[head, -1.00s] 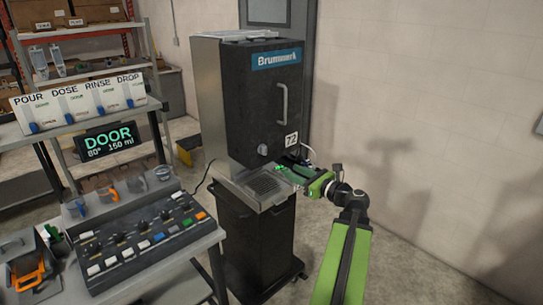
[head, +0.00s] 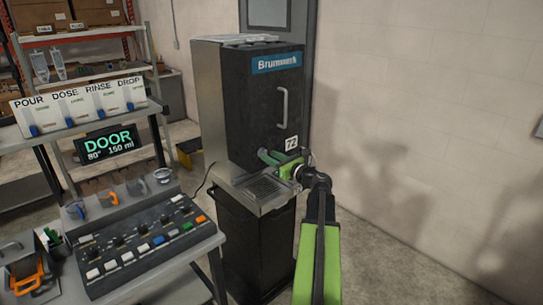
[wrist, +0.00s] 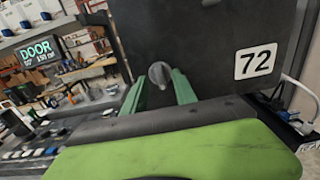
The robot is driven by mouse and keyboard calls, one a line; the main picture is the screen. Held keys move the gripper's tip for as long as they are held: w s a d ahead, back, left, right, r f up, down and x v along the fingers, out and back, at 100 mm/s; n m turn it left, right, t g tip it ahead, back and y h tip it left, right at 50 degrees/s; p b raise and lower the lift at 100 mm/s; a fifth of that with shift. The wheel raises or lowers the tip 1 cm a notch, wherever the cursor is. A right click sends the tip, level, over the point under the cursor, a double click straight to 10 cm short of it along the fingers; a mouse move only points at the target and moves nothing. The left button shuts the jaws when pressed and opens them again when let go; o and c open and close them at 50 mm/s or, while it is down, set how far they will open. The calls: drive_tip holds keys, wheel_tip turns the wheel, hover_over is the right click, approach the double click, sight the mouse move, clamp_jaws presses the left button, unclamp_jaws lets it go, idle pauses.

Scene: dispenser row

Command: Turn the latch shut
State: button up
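The dispenser's dark door (head: 262,105) is closed against its housing, as far as the head view shows. The latch is a small grey knob (wrist: 159,75) low on the door, seen in the wrist view. In the head view my gripper (head: 268,156) covers it. In the wrist view the two green fingers of my gripper (wrist: 158,90) are spread, one to each side of the knob. The knob appears at or just beyond the fingertips. I cannot tell whether either finger touches it.
A drip tray (head: 266,190) juts out below the door. A vertical handle (head: 283,107) and a "72" label (head: 291,143) are on the door. A button panel (head: 140,250) stands on the table at left. A screen (head: 109,143) reads DOOR. Floor at right is clear.

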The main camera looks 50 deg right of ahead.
drive_tip(key=shift+w, duration=0.8)
clamp_jaws()
